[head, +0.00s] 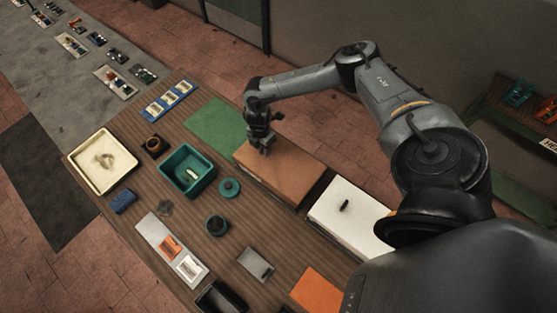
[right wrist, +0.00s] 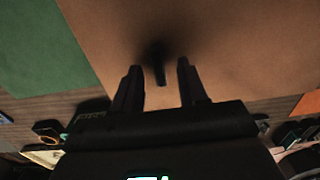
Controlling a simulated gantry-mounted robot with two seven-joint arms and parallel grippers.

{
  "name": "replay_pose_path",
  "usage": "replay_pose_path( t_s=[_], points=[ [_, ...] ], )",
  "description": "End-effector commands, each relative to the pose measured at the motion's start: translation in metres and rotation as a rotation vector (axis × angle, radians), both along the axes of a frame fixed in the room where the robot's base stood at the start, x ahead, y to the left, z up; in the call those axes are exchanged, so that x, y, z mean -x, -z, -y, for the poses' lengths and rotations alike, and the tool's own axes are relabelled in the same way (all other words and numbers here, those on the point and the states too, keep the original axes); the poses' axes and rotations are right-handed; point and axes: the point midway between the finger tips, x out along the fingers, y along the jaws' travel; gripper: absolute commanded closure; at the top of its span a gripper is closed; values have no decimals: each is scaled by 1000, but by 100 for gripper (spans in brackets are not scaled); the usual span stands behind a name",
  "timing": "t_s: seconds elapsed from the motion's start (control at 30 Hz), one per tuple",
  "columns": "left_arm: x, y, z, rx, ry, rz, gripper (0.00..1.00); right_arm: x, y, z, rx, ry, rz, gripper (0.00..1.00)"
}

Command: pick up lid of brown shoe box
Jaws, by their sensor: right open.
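The brown shoe box (head: 262,184) stands at the back of the table, and its flat brown lid (head: 290,161) covers the top. In the right wrist view the lid (right wrist: 240,50) fills most of the picture, with a small dark knob (right wrist: 160,77) on it. My right gripper (head: 265,149) is over the left part of the lid. In the right wrist view its two fingers (right wrist: 158,72) are apart, with the knob between them in the picture. I cannot tell whether they touch the knob. My left gripper is not in view.
A white box (head: 350,232) with a dark knob stands close to the right. A green mat (head: 214,124) lies at left. A teal bin (head: 187,187), a cream tray (head: 78,175) and an orange mat (head: 318,290) are nearer the front. Bare table lies between the small items.

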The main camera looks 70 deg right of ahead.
Motion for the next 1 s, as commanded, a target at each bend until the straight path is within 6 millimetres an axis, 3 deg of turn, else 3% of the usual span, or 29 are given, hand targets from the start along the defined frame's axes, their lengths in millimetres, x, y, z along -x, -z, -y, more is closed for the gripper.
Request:
replay_pose_path(
  t_s=[0.23,0.53,1.0],
  points=[
    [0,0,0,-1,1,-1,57,0,2,0,0,0,0,57],
    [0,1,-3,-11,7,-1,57,0,1,0,0,0,0,100],
    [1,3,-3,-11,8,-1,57,-1,-4,0,-1,0,2,100]
  ],
)
